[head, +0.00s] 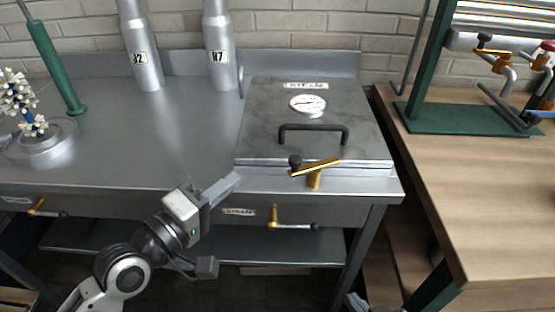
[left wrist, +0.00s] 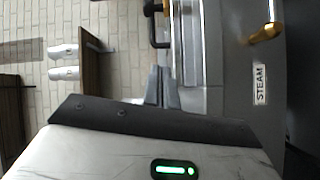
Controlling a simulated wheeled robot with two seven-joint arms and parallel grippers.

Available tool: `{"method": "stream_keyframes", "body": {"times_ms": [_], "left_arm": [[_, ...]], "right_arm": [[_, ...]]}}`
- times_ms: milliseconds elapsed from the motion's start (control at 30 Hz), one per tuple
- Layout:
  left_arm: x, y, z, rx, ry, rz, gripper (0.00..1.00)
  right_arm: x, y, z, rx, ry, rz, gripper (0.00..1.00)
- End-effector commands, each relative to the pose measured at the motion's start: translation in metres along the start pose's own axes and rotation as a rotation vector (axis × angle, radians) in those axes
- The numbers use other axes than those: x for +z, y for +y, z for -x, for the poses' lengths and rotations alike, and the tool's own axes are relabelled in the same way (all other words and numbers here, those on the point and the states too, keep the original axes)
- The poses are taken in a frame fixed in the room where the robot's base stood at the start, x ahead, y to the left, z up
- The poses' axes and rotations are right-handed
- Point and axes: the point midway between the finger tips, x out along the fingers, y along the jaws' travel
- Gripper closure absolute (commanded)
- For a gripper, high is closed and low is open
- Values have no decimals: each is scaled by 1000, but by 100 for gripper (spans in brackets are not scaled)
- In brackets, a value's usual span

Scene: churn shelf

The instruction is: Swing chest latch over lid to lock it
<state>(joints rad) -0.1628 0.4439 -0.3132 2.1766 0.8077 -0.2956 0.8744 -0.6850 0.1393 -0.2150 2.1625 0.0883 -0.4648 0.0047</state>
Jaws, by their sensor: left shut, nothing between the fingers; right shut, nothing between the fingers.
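The steam chest has a grey lid (head: 262,125) with a round gauge and a black bar handle (head: 313,128); the lid looks shut. The brass latch (head: 316,168) sits on a short post at the chest's front edge. Its bar lies roughly along that edge, with a black knob (head: 295,161) at its left end. My left gripper (head: 236,181) is shut and empty, left of the latch and apart from it, near the counter's front edge. Its closed fingers show in the left wrist view (left wrist: 162,88). My right gripper (head: 356,301) only just shows at the bottom edge, mostly cut off.
A brass valve lever (head: 275,217) sticks out of the counter front below the latch, beside a STEAM label (head: 239,212). A green post (head: 55,65) stands at left. A wooden bench (head: 480,190) is at right.

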Motion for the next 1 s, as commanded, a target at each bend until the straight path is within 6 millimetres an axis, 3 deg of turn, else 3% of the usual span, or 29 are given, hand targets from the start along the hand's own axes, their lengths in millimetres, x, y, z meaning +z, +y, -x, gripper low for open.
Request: {"method": "stream_keyframes", "body": {"times_ms": [133, 533, 1000], "left_arm": [[-8, 19, -6, 56, -20, 119, 100], [-8, 20, -13, 57, -17, 124, 100], [-7, 25, -98, 57, -18, 124, 100]], "right_arm": [[0, 0, 0, -1, 3, -2, 100], [0, 0, 1, 0, -3, -5, 100], [3, 0, 3, 7, -19, 3, 100]]}}
